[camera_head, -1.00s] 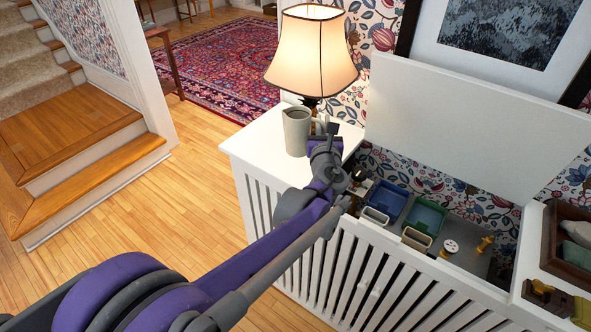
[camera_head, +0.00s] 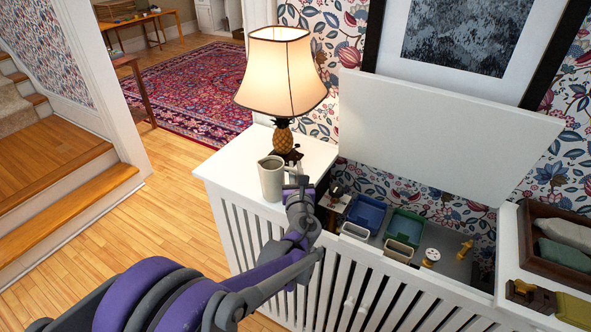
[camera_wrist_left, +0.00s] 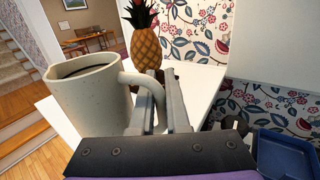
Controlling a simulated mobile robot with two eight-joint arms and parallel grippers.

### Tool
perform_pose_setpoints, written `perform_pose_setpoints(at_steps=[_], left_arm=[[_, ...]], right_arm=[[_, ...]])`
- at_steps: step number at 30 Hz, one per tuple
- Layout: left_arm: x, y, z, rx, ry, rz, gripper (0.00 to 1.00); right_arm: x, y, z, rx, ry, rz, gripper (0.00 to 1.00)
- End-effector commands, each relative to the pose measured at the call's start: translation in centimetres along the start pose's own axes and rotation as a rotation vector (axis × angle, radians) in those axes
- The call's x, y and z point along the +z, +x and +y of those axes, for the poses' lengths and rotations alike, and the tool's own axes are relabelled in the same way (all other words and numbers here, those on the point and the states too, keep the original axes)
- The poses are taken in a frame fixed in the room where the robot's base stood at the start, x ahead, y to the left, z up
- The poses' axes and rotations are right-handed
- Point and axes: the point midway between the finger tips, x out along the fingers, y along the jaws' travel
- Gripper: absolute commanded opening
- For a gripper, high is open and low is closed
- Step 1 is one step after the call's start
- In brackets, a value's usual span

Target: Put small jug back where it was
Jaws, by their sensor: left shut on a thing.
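The small jug (camera_head: 271,178) is cream, speckled and upright, with a dark inside. In the head view it shows at the white cabinet top (camera_head: 228,163), in front of the pineapple lamp (camera_head: 283,137); I cannot tell whether its base touches the top. My left gripper (camera_head: 297,182) is to the right of the jug. In the left wrist view the jug (camera_wrist_left: 88,105) fills the left side, and the gripper's fingers (camera_wrist_left: 170,105) are shut on its handle. The jug's lower part is hidden behind the gripper body there. My right gripper is in neither view.
To the right the cabinet lid (camera_head: 440,135) stands open over a compartment with a blue bin (camera_head: 366,215), a green bin (camera_head: 405,228), small cream bins and a spool (camera_head: 430,258). A brown tray (camera_head: 535,250) sits at the far right. The cabinet top's left part is bare.

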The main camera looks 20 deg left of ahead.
Motion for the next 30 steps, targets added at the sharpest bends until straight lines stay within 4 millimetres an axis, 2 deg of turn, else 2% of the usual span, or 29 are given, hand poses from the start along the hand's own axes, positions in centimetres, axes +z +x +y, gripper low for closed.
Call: perform_pose_setpoints(at_steps=[8,9,13,23,26,30], left_arm=[[-0.4,0.0,0.0,0.000,0.001,0.000,0.00],[-0.3,0.0,0.0,0.000,0.000,0.000,0.21],[-0.2,0.0,0.0,0.000,0.000,0.000,0.43],[0.3,0.0,0.0,0.000,0.000,-0.001,0.43],[0.1,-1.3,-0.1,-0.002,0.001,0.000,0.43],[0.0,-4.2,-0.1,-0.003,0.001,0.000,0.43]], right_arm=[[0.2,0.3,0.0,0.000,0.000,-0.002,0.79],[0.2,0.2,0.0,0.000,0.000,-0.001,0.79],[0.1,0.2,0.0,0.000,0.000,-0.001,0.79],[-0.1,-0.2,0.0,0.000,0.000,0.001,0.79],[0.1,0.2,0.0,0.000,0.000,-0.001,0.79],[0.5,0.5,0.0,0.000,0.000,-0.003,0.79]])
